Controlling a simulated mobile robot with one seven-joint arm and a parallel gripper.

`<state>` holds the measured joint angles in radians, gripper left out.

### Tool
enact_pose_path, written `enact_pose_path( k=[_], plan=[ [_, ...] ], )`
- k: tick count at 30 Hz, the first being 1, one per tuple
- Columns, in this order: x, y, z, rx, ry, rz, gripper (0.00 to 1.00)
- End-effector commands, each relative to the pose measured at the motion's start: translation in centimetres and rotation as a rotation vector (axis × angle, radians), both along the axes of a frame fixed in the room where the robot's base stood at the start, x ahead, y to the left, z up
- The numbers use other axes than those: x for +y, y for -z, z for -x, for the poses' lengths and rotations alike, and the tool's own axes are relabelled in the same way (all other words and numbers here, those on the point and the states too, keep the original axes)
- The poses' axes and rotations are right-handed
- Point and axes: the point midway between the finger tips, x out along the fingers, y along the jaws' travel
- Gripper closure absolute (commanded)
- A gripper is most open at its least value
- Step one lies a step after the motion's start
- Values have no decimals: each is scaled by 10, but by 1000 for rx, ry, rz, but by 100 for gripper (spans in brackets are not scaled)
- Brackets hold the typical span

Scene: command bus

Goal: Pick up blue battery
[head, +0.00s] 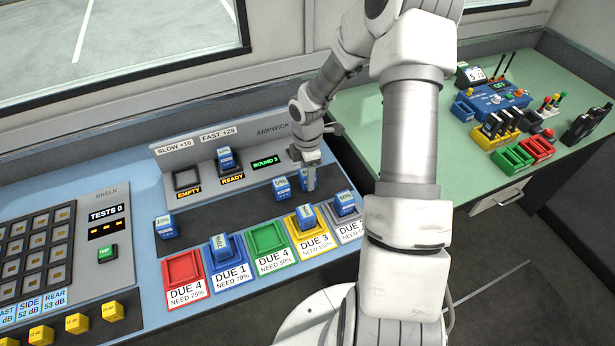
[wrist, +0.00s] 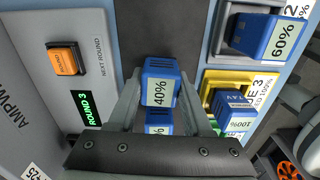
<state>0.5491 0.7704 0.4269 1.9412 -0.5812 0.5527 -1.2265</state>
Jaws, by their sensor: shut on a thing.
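Several blue batteries stand on the Ampwick charging console. My gripper (head: 310,178) is shut on the blue battery marked 40% (wrist: 160,92), over the dark strip of the console. In the wrist view the fingers (wrist: 160,80) lie on either side of this battery. In the head view a finger hides much of the held battery (head: 304,179). I cannot tell whether it still touches the strip. Another blue battery (head: 282,188) stands close on its left; it is partly hidden behind my gripper's body in the wrist view (wrist: 158,122).
A blue battery (head: 165,226) stands at the strip's left end. One is in the READY charger slot (head: 225,160); the EMPTY slot (head: 187,183) is bare. The red (head: 184,268) and green (head: 268,238) trays are empty; the blue, yellow and grey trays hold batteries. An orange button (wrist: 66,60) is nearby.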

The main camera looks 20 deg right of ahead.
Motion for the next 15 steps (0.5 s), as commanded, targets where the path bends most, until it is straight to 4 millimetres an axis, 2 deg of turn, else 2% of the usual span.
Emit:
enact_pose_path(
  k=[7, 15],
  plan=[
    [-3, -41, 0, -4, 1, 2, 100],
    [-52, -71, 31, -1, 7, 1, 100]
  ],
)
